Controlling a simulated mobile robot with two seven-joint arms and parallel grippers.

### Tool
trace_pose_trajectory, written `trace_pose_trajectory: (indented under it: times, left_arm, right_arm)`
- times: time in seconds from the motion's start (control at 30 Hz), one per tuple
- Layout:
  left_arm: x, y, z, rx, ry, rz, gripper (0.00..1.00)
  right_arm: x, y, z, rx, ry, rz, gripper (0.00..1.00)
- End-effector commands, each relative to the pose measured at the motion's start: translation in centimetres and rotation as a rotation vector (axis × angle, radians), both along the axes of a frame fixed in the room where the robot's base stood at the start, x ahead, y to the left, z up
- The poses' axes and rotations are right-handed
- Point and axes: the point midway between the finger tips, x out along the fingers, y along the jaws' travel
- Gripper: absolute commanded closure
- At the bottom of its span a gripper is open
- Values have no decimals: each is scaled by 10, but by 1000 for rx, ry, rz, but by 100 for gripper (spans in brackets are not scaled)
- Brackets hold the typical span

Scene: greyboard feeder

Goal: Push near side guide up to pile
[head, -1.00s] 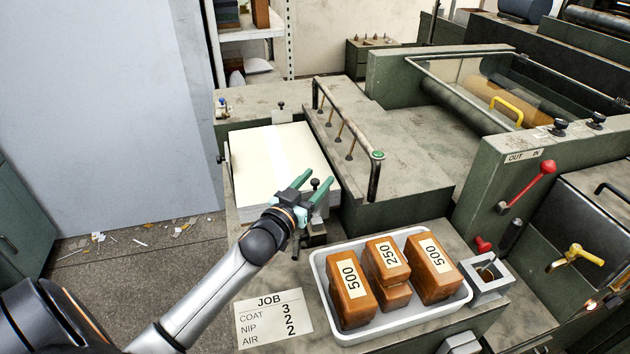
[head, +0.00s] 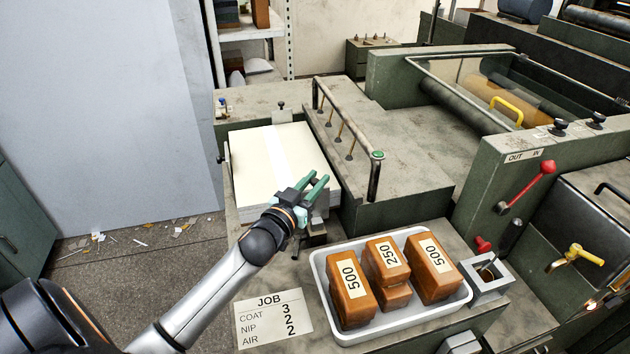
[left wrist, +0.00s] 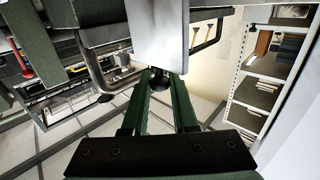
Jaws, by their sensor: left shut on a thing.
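The pile of white boards (head: 265,170) lies on the feeder table behind my left gripper. My left gripper (head: 317,178) is at the pile's near right corner, its green fingers shut on the dark knob of the near side guide. In the left wrist view the knob (left wrist: 159,80) sits between the fingertips, with a pale grey plate (left wrist: 158,38) just beyond it. In the head view the gripper hides most of the guide, and I cannot tell whether its plate touches the pile. My right gripper is not in view.
A white tray (head: 392,325) with several brown weights stands close to the right of my left arm. A JOB card (head: 272,318) lies in front. A rail with a green-topped post (head: 376,178) stands right of the pile.

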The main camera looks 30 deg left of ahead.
Motion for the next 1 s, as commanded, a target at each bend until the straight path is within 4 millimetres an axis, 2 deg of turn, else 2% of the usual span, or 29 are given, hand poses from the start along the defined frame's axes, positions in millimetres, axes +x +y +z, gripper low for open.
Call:
trace_pose_trajectory:
  times: [0.7,1.0]
  left_arm:
    - [1,1,0,0,1,0,100]
    - [22,25,0,1,0,1,100]
  right_arm:
    - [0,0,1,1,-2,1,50]
    - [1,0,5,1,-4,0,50]
